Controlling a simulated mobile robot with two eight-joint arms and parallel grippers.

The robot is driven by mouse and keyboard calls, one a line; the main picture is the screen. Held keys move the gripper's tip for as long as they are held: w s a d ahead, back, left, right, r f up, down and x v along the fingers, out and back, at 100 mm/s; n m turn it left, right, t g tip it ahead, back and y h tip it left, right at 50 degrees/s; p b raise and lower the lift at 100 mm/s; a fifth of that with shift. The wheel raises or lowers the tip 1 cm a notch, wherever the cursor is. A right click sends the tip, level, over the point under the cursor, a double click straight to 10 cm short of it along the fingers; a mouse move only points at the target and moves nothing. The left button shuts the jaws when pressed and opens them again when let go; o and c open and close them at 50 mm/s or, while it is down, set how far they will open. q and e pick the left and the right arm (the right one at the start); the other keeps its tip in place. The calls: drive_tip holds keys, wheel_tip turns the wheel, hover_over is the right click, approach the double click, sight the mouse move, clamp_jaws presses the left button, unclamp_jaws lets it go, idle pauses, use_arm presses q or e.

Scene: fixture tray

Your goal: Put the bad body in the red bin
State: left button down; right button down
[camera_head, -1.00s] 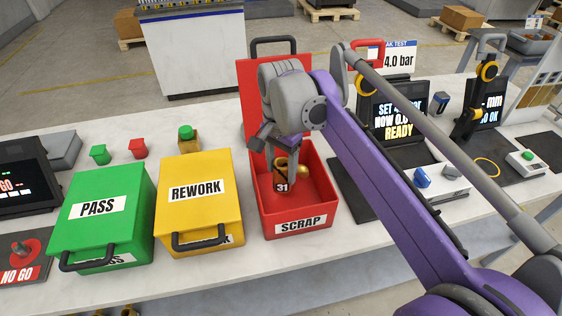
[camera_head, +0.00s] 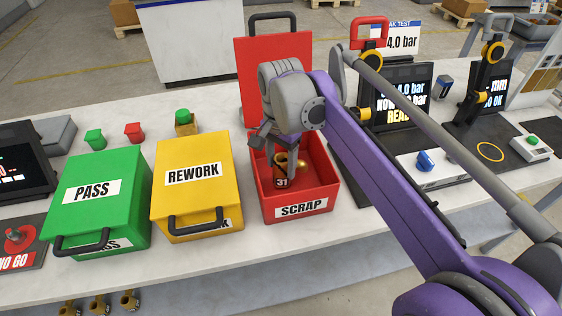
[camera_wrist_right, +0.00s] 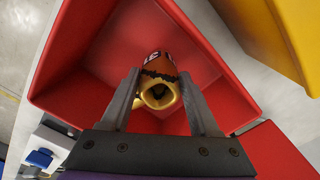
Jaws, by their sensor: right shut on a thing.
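The red bin (camera_head: 300,219), labelled SCRAP, stands on the bench with its lid (camera_head: 265,85) raised. My right gripper (camera_head: 284,166) points down into the bin's opening. It is shut on a brass body (camera_head: 281,182) with an orange-brown band marked 31. The right wrist view shows the body (camera_wrist_right: 160,72) between the two fingers, its round open end towards the camera, with the red bin's walls (camera_wrist_right: 75,50) around it. I cannot tell whether the body touches the bin floor. My left gripper is out of view.
A yellow REWORK box (camera_head: 197,165) and a green PASS box (camera_head: 98,190), both closed, stand left of the bin. Small green (camera_head: 95,139) and red (camera_head: 133,132) pieces lie behind them. Several brass bodies (camera_head: 98,305) show below the bench's front edge. Test displays (camera_head: 400,105) stand to the right.

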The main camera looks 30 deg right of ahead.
drive_tip(key=shift+f+b, duration=0.3)
drive_tip(key=shift+f, duration=0.3)
drive_tip(key=shift+c, duration=0.2)
unclamp_jaws()
drive_tip(key=shift+o, duration=0.2)
drive_tip(key=shift+r, duration=0.1)
wheel_tip(320, 180, up, 13)
drive_tip(key=p, duration=1)
idle(0.6)
